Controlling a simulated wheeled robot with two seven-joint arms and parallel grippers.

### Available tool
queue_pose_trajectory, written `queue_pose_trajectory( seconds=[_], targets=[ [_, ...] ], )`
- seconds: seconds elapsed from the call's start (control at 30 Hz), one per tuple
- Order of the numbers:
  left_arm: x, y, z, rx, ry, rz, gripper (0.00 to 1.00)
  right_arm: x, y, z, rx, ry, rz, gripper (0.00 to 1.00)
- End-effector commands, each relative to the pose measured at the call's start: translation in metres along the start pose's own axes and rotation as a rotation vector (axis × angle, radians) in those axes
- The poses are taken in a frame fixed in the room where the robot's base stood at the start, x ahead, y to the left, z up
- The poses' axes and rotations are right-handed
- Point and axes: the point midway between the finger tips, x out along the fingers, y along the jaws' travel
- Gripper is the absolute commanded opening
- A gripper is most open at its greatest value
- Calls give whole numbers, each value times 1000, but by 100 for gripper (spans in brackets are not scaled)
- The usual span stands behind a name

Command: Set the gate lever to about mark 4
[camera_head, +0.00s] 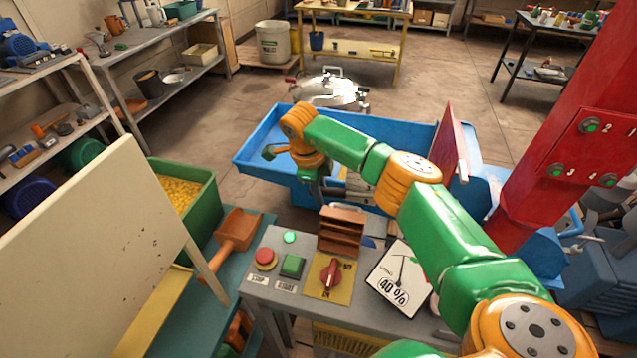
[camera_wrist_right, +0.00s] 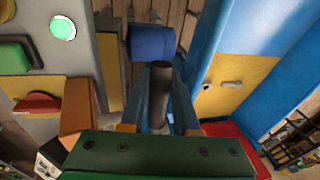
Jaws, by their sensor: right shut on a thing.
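In the head view my right arm reaches over the control desk. My right gripper (camera_head: 312,186) points down beside the front of the blue hopper (camera_head: 255,150). In the right wrist view my right gripper (camera_wrist_right: 160,112) is shut around a dark round bar, which looks like the gate lever's handle (camera_wrist_right: 159,82). In the head view the lever is hidden by my gripper and wrist. I cannot read any scale marks or the lever's setting. My left gripper is not in view.
The control desk carries a red stop button (camera_head: 265,257), a green button (camera_head: 292,265), a red rotary knob (camera_head: 331,276) and a 40 % card (camera_head: 399,280). A red column (camera_head: 540,150) stands right. A green bin (camera_head: 205,195) of yellow grain and a pale board (camera_head: 95,260) stand left.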

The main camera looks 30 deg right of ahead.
Motion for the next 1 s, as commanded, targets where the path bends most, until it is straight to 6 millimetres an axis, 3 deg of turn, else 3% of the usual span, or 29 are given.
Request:
queue_pose_trajectory(
  seconds=[0.2, 0.6, 0.63, 0.73, 1.0],
  targets=[
    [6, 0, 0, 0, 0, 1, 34, 10, 3, 0, -8, 38, 3, 0],
    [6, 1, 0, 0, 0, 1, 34, 10, 3, 0, -10, 44, 3, 0],
    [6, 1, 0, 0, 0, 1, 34, 10, 3, 0, -10, 44, 3, 35],
    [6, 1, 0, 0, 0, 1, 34, 10, 3, 0, -10, 44, 2, 60],
    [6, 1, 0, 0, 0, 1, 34, 10, 2, 0, -9, 44, 2, 60]
  ],
)
